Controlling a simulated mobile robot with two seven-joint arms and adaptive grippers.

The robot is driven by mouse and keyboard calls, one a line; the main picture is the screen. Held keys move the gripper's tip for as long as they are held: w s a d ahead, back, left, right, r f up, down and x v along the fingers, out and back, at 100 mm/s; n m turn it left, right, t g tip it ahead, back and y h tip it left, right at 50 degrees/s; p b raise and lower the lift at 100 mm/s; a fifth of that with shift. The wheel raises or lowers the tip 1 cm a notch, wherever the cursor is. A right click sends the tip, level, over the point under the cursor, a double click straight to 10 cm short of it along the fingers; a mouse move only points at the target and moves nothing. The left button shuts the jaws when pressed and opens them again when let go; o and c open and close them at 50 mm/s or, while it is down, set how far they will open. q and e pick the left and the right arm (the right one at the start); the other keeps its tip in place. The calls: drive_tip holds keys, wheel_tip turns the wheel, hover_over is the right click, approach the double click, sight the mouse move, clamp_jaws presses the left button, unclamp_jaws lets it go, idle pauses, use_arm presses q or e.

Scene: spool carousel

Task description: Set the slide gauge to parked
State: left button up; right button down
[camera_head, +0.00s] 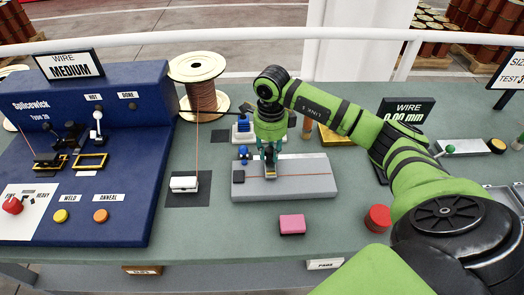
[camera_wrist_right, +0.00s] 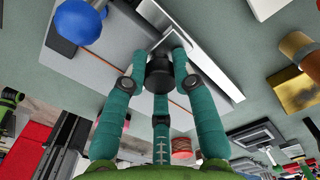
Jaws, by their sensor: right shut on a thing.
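The slide gauge (camera_head: 312,180) is a low grey block in the middle of the bench in the head view, with an orange-red wire running over it. My right gripper (camera_head: 269,168) points down onto it from above, left of its middle. In the right wrist view the teal fingers (camera_wrist_right: 160,66) are shut on a small black knob (camera_wrist_right: 158,76) over the pale grey gauge. The fingers hide part of the knob and slide. A blue ball-topped lever (camera_wrist_right: 78,22) stands beside the gauge. My left gripper is not in view.
A blue Splicewick machine (camera_head: 100,115) stands at the left. A copper wire spool (camera_head: 200,85) is behind. A display (camera_head: 404,110) reads WIRE 0.00 MM. A pink block (camera_head: 292,224) and a red cylinder (camera_head: 378,217) are in front.

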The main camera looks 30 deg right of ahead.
drive_tip(key=s+d+b, duration=0.1)
drive_tip(key=s+d, duration=0.1)
drive_tip(key=d, duration=0.1)
drive_tip(key=s+d+b, duration=0.2)
drive_tip(key=d, duration=0.2)
drive_tip(key=s+d+b, duration=0.2)
drive_tip(key=s+d, duration=0.1)
drive_tip(key=d, duration=0.1)
drive_tip(key=shift+d, duration=0.25)
drive_tip(key=shift+s+d+r, duration=0.1)
drive_tip(key=shift+s+d, duration=0.2)
drive_tip(key=shift+d, duration=0.25)
drive_tip(key=c, duration=1.3)
unclamp_jaws()
drive_tip(key=shift+o, duration=0.2)
drive_tip(key=shift+s+d, duration=0.1)
